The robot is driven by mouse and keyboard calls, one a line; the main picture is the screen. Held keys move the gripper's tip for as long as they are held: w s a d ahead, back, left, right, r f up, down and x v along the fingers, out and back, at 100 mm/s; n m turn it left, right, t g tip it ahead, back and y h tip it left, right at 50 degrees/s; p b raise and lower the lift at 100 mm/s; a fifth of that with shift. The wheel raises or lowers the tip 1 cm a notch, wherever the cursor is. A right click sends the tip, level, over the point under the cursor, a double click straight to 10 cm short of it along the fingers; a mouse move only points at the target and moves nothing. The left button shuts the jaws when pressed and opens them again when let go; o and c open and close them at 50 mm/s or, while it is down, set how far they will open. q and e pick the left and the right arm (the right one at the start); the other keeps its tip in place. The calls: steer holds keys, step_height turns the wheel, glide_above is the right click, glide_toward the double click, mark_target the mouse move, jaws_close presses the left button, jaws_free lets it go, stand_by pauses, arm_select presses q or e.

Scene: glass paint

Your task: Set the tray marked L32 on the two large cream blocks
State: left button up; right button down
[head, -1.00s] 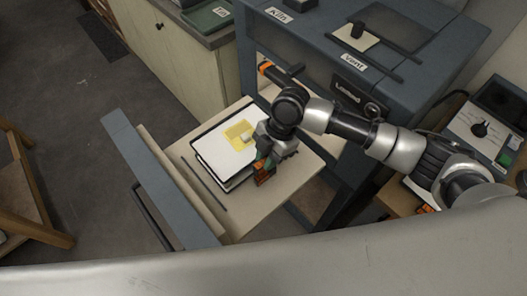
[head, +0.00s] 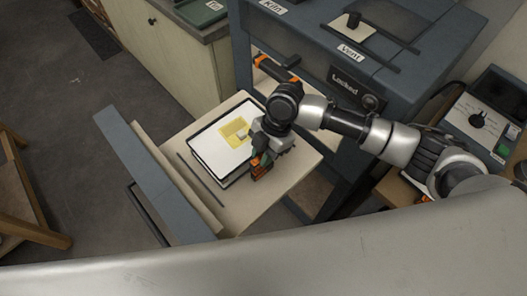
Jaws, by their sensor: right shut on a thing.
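A flat white tray (head: 213,155) with a dark rim lies level over the pulled-out drawer. A yellow sheet (head: 232,130) with a small pale piece is on it. No L32 mark is readable. My right gripper (head: 261,165) is at the tray's right edge, shut on it; its fingers are partly hidden by the wrist. A dark gap or side shows under the tray's front edge; I cannot tell whether it touches anything below. The two large cream blocks cannot be made out. My left gripper is not in view.
The drawer (head: 222,216) has a pale bare base, a thin dark rod (head: 202,180) to the left, and a blue-grey front (head: 150,180). A wooden stool (head: 28,205) is at far left.

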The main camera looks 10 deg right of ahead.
stand_by(0.3)
steer(key=c, duration=0.9)
jaws_free()
step_height(320, 180, up, 7)
steer(key=p, duration=0.6)
steer(key=shift+r+p, duration=0.1)
steer(key=shift+p, duration=0.2)
